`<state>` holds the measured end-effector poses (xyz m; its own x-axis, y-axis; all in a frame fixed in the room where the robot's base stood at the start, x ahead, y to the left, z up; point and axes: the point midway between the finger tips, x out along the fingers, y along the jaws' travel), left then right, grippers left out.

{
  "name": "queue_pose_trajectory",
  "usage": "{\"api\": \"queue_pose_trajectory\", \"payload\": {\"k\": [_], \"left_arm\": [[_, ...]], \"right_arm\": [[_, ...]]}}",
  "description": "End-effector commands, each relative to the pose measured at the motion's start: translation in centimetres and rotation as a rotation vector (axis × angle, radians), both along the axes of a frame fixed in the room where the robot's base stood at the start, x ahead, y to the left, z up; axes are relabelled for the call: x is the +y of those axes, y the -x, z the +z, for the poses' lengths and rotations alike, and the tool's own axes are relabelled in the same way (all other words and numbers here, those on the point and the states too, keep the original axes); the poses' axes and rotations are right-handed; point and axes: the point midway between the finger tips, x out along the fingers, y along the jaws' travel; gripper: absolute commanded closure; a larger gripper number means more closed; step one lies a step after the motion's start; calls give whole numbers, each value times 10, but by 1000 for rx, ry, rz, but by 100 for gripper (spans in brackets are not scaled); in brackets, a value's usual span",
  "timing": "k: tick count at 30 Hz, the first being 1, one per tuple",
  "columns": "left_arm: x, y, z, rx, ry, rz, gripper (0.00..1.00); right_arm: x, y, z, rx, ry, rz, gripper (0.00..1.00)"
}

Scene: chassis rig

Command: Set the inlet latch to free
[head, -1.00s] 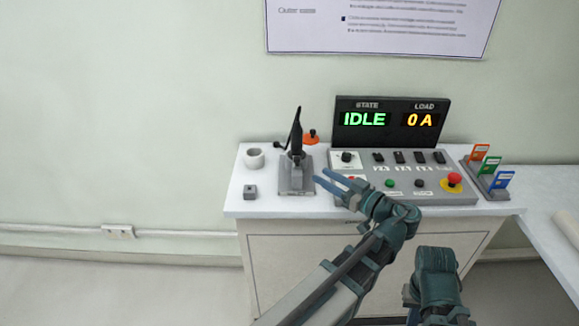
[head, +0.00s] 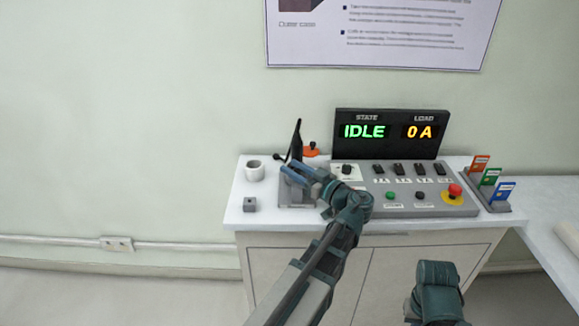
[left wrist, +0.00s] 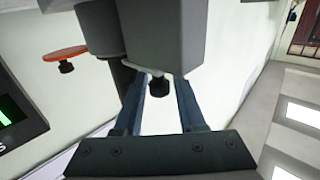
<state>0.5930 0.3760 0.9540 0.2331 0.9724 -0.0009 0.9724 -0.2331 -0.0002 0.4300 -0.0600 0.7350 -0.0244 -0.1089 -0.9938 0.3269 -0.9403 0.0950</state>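A grey fixture with a tall black handle (head: 295,142) stands on the left part of the bench. No label naming it the inlet latch can be read. My left gripper (head: 297,174) is at this fixture, in front of its lower part, and hides much of it. In the left wrist view the two fingers (left wrist: 163,100) are apart. A grey block (left wrist: 165,35) of the fixture is just beyond them, and a small black knob (left wrist: 158,86) shows in the gap. Contact cannot be told. My right gripper's fingers do not show.
The control panel (head: 410,207) stands right of the fixture, with switches and a red stop button (head: 454,190). Its display (head: 390,132) reads IDLE and 0 A. A white cup (head: 255,171), a small grey block (head: 249,204) and a card rack (head: 493,199) are nearby.

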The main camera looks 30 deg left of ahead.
Motion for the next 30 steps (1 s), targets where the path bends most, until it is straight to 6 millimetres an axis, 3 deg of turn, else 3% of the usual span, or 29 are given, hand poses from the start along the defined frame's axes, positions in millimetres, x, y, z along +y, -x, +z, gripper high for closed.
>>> {"api": "queue_pose_trajectory", "payload": {"k": [6,16,23,30], "left_arm": [[16,-4,0,0,0,0,61],[17,-4,0,0,0,-1,61],[17,-4,0,0,0,-1,100],[17,-4,0,0,0,-1,100]], "right_arm": [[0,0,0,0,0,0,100],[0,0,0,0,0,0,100],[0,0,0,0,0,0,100],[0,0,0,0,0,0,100]]}}
